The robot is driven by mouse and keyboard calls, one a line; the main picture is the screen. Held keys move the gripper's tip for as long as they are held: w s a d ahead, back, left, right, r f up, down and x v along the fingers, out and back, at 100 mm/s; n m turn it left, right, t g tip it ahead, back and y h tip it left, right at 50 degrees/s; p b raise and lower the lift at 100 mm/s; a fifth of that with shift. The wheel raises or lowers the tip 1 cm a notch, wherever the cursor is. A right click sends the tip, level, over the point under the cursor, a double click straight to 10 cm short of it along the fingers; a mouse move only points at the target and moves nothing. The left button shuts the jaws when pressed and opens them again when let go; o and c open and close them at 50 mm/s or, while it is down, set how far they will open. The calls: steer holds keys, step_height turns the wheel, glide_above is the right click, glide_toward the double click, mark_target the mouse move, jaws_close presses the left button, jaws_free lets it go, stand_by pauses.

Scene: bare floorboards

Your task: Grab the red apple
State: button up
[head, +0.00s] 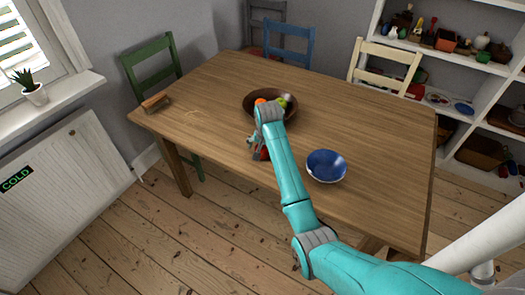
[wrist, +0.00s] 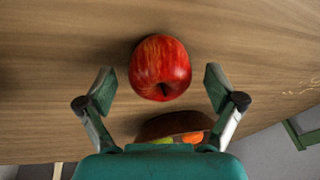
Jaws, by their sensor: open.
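The red apple (wrist: 160,66) sits on the wooden table in the wrist view, between and just ahead of my two fingertips. My gripper (wrist: 160,88) is open, with one finger on each side of the apple and gaps showing on both sides. In the head view my gripper (head: 257,147) is low over the table, in front of the brown bowl. Only a small red patch of the apple (head: 264,154) shows there; my arm and gripper hide the rest.
A brown bowl (head: 252,108) with orange and green fruit stands just behind my gripper. A blue bowl (head: 326,167) stands to the right of my arm. Chairs stand around the table (head: 380,130).

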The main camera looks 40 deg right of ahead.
steer(key=c, duration=1.3)
